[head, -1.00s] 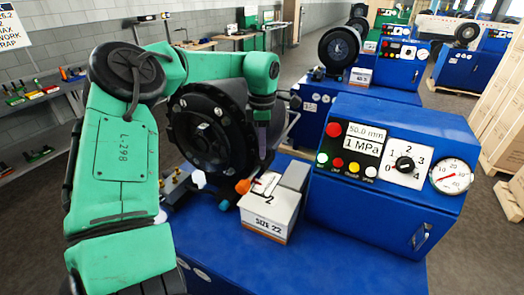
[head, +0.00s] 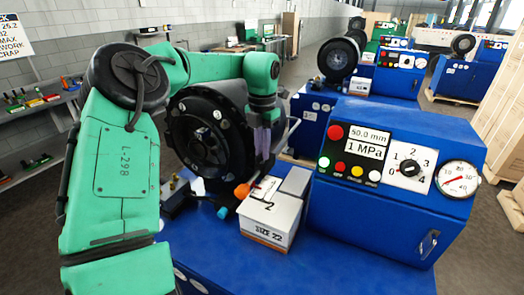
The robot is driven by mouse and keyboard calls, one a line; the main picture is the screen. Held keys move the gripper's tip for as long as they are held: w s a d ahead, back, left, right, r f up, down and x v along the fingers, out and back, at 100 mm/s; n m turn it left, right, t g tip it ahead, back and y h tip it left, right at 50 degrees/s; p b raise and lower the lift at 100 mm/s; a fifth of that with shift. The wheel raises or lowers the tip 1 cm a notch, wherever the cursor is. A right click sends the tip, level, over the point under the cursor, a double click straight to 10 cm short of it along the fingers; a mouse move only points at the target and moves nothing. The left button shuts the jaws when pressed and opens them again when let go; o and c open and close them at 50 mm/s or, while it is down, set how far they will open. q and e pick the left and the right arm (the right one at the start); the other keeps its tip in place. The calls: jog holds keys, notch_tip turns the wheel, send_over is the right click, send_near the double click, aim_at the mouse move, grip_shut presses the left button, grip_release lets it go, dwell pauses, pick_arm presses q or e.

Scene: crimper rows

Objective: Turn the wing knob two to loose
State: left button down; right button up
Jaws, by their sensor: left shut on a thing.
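My left gripper (head: 263,150) hangs fingers-down at the right side of the crimper's black round head (head: 205,140). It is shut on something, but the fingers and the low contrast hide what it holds. I cannot make out wing knob two clearly. An orange knob-like part (head: 241,190) and a blue cylinder end (head: 223,212) show just below and left of the gripper. A light box marked "2" and "SIZE 22" (head: 268,224) stands in front of them. My right gripper is out of view.
A blue control cabinet (head: 385,225) stands to the right, with buttons, a display, a black dial knob (head: 409,169) and a pressure gauge (head: 458,179). The blue bench top (head: 310,265) is clear in front. More crimpers stand behind. A shelf of tools is at left.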

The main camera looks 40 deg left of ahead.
pick_arm(q)
jog(key=shift+s+f+n, duration=0.1)
jog(key=shift+f+n, duration=0.05)
jog(key=shift+n, duration=0.85)
jog(key=c, duration=0.9)
grip_release()
jog(key=r+b, duration=0.1)
jog(key=r, duration=0.7)
jog(key=shift+w, duration=0.2)
notch_tip(320, 180, up, 7)
jog(key=shift+f+p, duration=0.2)
jog(key=shift+p, duration=0.55)
